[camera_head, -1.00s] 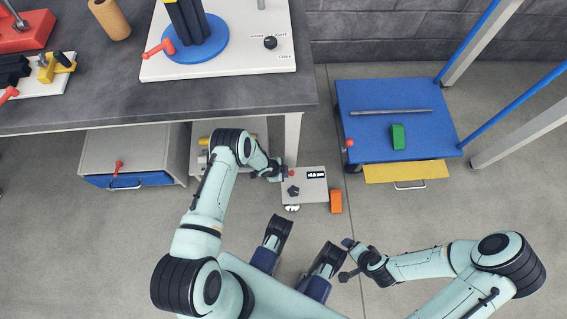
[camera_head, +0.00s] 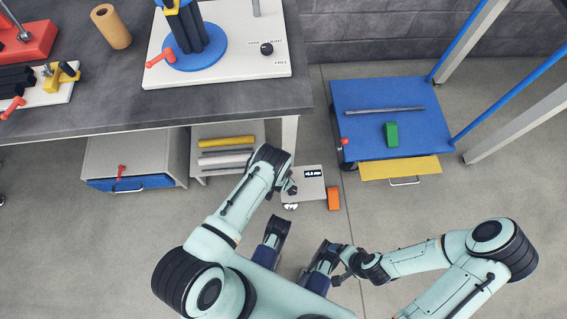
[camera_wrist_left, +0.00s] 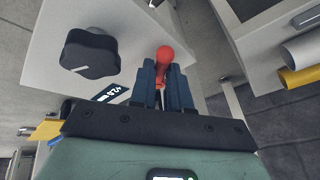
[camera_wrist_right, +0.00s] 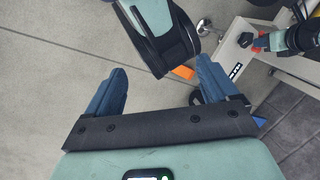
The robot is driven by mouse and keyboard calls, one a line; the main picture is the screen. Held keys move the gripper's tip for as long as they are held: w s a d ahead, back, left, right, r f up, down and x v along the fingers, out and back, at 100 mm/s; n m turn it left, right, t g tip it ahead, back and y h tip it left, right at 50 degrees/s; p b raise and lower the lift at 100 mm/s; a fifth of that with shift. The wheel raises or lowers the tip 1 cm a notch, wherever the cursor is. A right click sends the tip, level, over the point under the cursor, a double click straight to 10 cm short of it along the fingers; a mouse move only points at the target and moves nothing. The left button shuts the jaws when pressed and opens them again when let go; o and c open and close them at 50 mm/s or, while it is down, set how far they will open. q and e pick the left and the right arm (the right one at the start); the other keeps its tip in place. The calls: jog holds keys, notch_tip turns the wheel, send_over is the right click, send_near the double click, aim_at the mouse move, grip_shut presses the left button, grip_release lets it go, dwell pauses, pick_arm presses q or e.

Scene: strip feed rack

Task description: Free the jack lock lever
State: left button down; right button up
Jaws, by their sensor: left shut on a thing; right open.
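A white box (camera_head: 311,178) with a small dark display stands on the floor right of the workbench. In the left wrist view, its face (camera_wrist_left: 105,22) carries a black lobed knob (camera_wrist_left: 89,54) and a red ball-ended lever (camera_wrist_left: 166,53). My left gripper (camera_wrist_left: 161,68) is shut on this lever; the ball shows just beyond the fingertips. In the head view, my left gripper (camera_head: 289,187) covers the box's left part and hides the lever. The right wrist view also shows the red lever (camera_wrist_right: 261,42) at that gripper. My right gripper (camera_wrist_right: 160,82) is open and empty, away from the box.
An orange block (camera_head: 334,198) lies right of the box. A blue cart (camera_head: 365,92) with a green block (camera_head: 391,134) and a rod stands beyond. The workbench (camera_head: 120,110) and a shelf with rods (camera_head: 227,142) are at left. Other red levers (camera_head: 121,172) show nearby.

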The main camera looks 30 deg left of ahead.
pick_arm(q)
jog(key=shift+d+n+y+b, duration=0.3)
jog(key=shift+n+b, duration=0.1)
jog(key=shift+n, duration=0.35)
jog(key=shift+d+n+y+b, duration=0.2)
jog(key=shift+n+y+b, duration=0.15)
jog(key=shift+n, duration=0.4)
pick_arm(e)
jog(key=shift+w+d+f+t, duration=0.25)
jog(key=shift+w+d+f, duration=0.1)
jog(key=shift+w+f, duration=0.25)
jog(key=shift+w+d+f+t, duration=0.3)
jog(key=shift+w+f, duration=0.15)
jog(key=shift+w, duration=0.25)
pick_arm(q)
jog(key=shift+w, duration=0.1)
jog(key=c, duration=1.4)
grip_release()
jog(key=shift+p+v, duration=2.25)
jog(key=shift+v, duration=4.5)
pick_arm(e)
jog(key=s+a+r+g, duration=0.2)
jog(key=s+r, duration=0.3)
jog(key=shift+s+a, duration=0.2)
jog(key=shift+s, duration=0.1)
pick_arm(q)
jog(key=shift+w+a+r, duration=0.1)
jog(key=shift+w+r, duration=0.05)
pick_arm(e)
jog(key=shift+r, duration=0.2)
